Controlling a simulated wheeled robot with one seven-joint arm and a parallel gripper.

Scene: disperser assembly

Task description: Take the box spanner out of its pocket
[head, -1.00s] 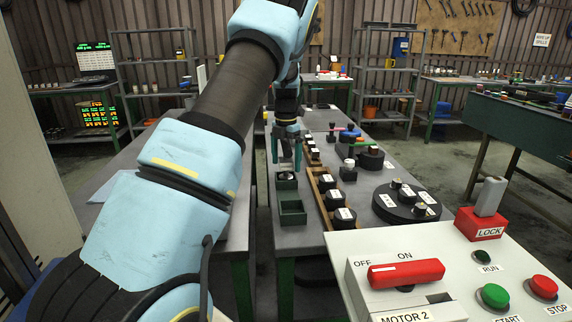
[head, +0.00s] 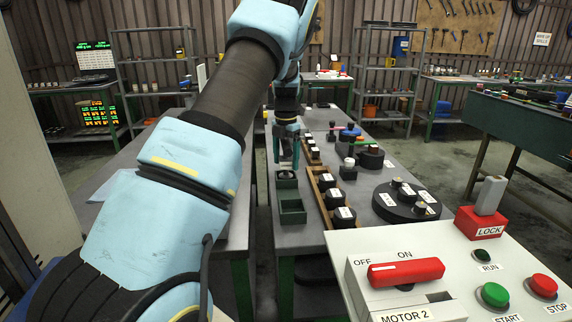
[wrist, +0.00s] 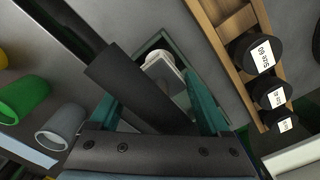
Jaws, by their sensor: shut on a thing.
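In the wrist view a long dark tool, which I take for the box spanner (wrist: 125,82), runs from the upper left down between the fingers. My gripper (wrist: 158,108) is shut on it, a green finger on either side. In the head view my gripper (head: 288,160) points down just above the rear compartment of a green two-compartment holder (head: 292,222). A round dark piece shows in that compartment. The front compartment looks empty. The spanner is too small and hidden to make out in the head view, and I cannot tell whether its end is clear of the pocket.
A wooden rack (head: 325,190) with labelled black pieces stands close to the right of the holder. A round black turntable (head: 406,203) lies further right. A control panel (head: 420,265) fills the front right. Green and grey cups (wrist: 62,125) show at left in the wrist view.

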